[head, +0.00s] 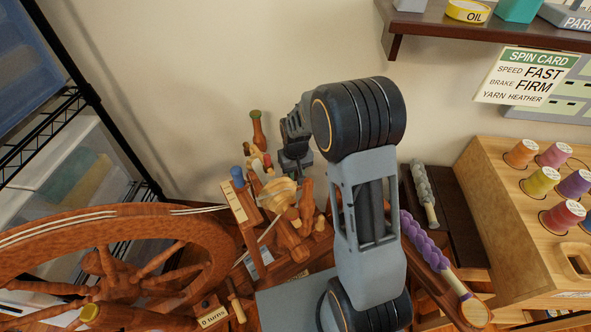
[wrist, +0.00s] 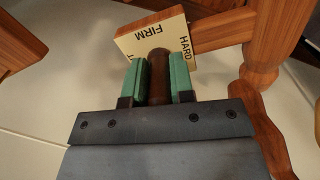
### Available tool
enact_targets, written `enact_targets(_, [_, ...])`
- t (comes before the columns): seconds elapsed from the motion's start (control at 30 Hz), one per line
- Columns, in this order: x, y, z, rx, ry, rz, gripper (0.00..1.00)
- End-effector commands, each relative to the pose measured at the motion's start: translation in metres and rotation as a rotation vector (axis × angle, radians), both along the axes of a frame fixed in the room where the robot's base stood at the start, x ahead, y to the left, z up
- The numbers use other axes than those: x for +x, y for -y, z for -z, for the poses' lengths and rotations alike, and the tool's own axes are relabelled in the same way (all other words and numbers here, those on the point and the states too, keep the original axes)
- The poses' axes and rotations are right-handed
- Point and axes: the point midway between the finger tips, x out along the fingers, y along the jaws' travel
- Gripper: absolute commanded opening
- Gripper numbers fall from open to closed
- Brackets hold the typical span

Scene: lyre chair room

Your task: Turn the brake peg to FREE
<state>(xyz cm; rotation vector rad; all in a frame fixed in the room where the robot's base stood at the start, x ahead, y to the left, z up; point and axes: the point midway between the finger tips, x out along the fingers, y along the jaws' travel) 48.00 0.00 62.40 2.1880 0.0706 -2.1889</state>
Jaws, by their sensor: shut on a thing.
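In the wrist view my gripper (wrist: 158,80) has its green pads closed on both sides of a dark brown peg, the brake peg (wrist: 158,72). The peg's far end lies against a cream label plate (wrist: 140,40). The plate reads FIRM near the peg, HARD to the right and a cut-off word ending in T at the left; no FREE mark shows. In the head view my gripper (head: 293,158) is at the spinning wheel's upright parts, partly behind my arm. The brake peg cannot be made out there. A spin card (head: 525,75) on the wall reads SPEED FAST, BRAKE FIRM, YARN HEATHER.
The large wooden wheel (head: 120,222) fills the lower left. Wooden posts and a blue-topped peg (head: 237,176) stand close to my gripper. A thread box (head: 530,230) with several spools stands at the right, beside purple yarn (head: 424,240). A shelf (head: 480,28) is above.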

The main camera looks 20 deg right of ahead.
Motion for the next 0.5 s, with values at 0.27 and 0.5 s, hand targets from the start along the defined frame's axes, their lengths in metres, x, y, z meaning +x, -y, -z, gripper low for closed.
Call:
enact_targets(0.27, [0.0000,-0.0007,-0.0023,0.000,-0.001,-0.261,0.00])
enact_targets(0.5, [0.0000,-0.0010,-0.0021,0.000,0.001,-0.459,0.00])
